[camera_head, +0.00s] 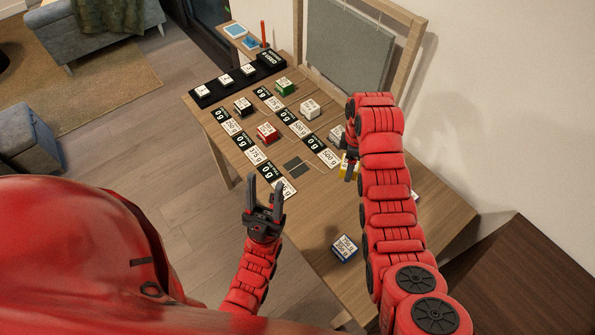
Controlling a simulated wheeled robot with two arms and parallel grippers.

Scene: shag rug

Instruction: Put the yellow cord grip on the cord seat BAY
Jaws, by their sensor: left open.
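A small yellow block with a white printed top (345,168) stands on the wooden table, partly hidden by my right arm. I cannot tell for sure that it is the yellow cord grip. No seat marked BAY is readable; a dark square patch (298,168) lies on the table left of the yellow block. My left gripper (264,190) is open and empty, in front of the table's near left edge. My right gripper (350,143) is beside or above the yellow block; its fingers are mostly hidden, and I cannot tell whether it touches the block.
Black and white label cards (285,116) lie in rows on the table. Red (267,133), green (284,86), white (309,108), black (242,106) and blue (344,247) blocks stand there. A black strip (225,83) and framed grey panel (348,58) are behind. The near table is mostly clear.

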